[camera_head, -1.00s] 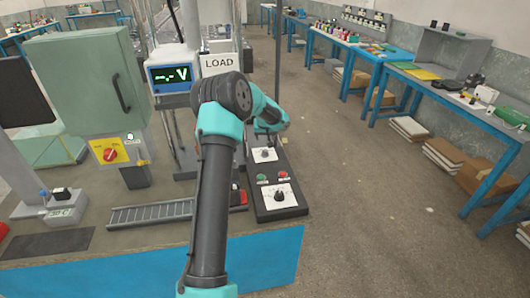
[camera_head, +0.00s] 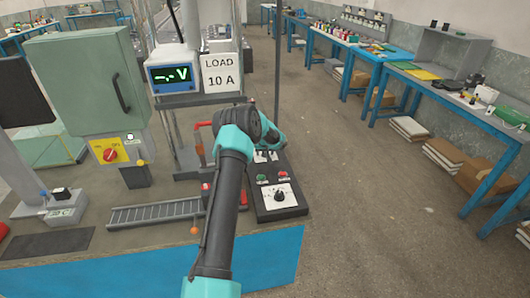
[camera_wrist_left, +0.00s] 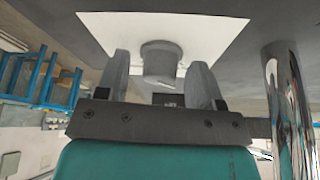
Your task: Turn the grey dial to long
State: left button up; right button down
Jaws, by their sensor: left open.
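In the left wrist view a grey dial (camera_wrist_left: 160,59) stands on a white plate (camera_wrist_left: 218,32). My left gripper (camera_wrist_left: 161,66) is open, with one finger on each side of the dial; I cannot tell whether they touch it. In the head view my left arm covers most of the far white plate (camera_head: 272,156) on the dark control box (camera_head: 262,208), and hides its dial and my fingertips. A second, dark dial (camera_head: 279,196) sits on the nearer white plate of the same box. The dial lettering is too small to read. My right gripper is not in view.
Green and red buttons (camera_head: 283,176) lie between the two dials. A grey slotted rail (camera_head: 155,214) is left of the box. A voltage display (camera_head: 172,74) and a "LOAD 10 A" sign (camera_head: 221,73) stand behind. A shiny post (camera_wrist_left: 285,100) is close beside my gripper.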

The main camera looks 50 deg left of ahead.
pick_arm(q)
jog(key=c, duration=0.9)
jog(key=shift+m, duration=0.5)
jog(key=shift+a+m+t+h, duration=0.1)
jog(key=shift+m+t+h, duration=0.3)
jog(key=shift+m, duration=0.75)
jog(key=shift+m+t+h, duration=0.3)
jog(key=shift+m+h, duration=0.1)
jog(key=shift+m, duration=0.75)
jog(key=o, duration=0.9)
jog(key=shift+r, duration=0.1)
